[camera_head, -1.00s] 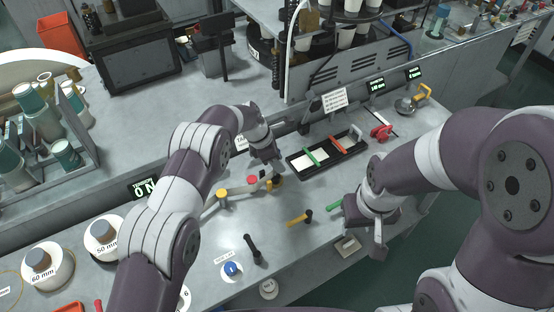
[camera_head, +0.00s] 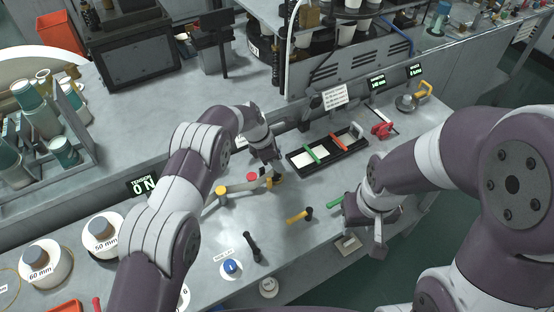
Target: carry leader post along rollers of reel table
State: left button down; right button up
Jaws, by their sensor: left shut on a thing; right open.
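My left gripper (camera_head: 270,163) points down over the metal bench and is shut on a small yellowish post (camera_head: 279,178), probably the leader post; the fingers hide most of it. Just left of it are a red-topped roller (camera_head: 252,177) and a yellow-topped roller (camera_head: 221,190), joined by a pale strip or arm along the bench top. My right gripper (camera_head: 365,222) is open at the bench's front edge, right of a green-handled tool (camera_head: 335,201), with nothing visible in its jaws.
A black tray (camera_head: 327,156) with white pieces and green and red bars lies behind the grippers. Reels marked 50 mm (camera_head: 102,229) and 60 mm (camera_head: 40,257) stand left.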

pick_arm(q)
jog(key=shift+c, duration=0.7)
grip_release()
jog(key=shift+r+p, duration=2.7)
jog(key=shift+r, duration=1.35)
